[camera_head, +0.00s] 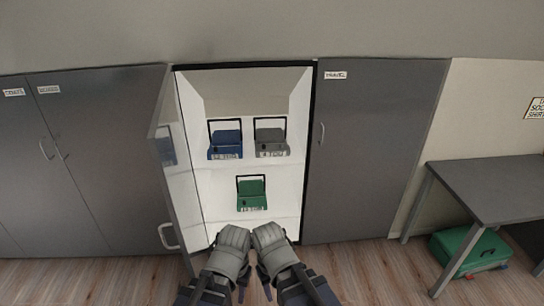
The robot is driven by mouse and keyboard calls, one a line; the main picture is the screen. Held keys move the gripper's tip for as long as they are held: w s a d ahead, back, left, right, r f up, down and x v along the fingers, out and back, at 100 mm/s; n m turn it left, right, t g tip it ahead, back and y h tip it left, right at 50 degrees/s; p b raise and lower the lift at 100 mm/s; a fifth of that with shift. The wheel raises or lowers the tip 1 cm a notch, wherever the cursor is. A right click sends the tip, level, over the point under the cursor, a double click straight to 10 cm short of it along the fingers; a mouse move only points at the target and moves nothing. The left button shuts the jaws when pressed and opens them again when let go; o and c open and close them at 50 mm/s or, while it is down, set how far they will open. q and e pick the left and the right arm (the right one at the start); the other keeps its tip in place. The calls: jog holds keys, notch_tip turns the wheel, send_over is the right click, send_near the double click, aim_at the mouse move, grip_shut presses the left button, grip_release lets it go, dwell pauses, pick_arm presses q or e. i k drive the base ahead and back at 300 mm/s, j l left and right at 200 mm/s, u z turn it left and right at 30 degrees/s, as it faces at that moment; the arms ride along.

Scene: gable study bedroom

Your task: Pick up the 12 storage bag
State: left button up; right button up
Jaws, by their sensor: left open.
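Three storage bags with dark handles and white front labels stand in the open cabinet. A blue bag (225,144) and a grey bag (270,142) are side by side on the upper shelf. A green bag (251,194) is on the shelf below. The labels are too small to read, so I cannot tell which bag is number 12. My left gripper (242,284) is open, low in front of the cabinet and apart from the bags. My right arm (284,264) is beside it at the bottom centre; its jaw state is unclear.
The cabinet door (170,165) stands open on the left. Closed grey cabinets flank the opening, the right one (365,150) included. A grey desk (490,188) stands at the right, with a green case (470,250) on the floor under it. Wooden floor is clear in front.

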aim_at(220, 152)
jog(key=i+l, duration=0.15)
jog(key=i, duration=0.3)
jog(key=i+l, duration=0.2)
jog(key=i, duration=0.2)
jog(key=i+l, duration=0.15)
jog(key=i, duration=0.3)
jog(key=i+l, duration=0.15)
jog(key=i, duration=0.9)
jog(key=l+u, duration=0.05)
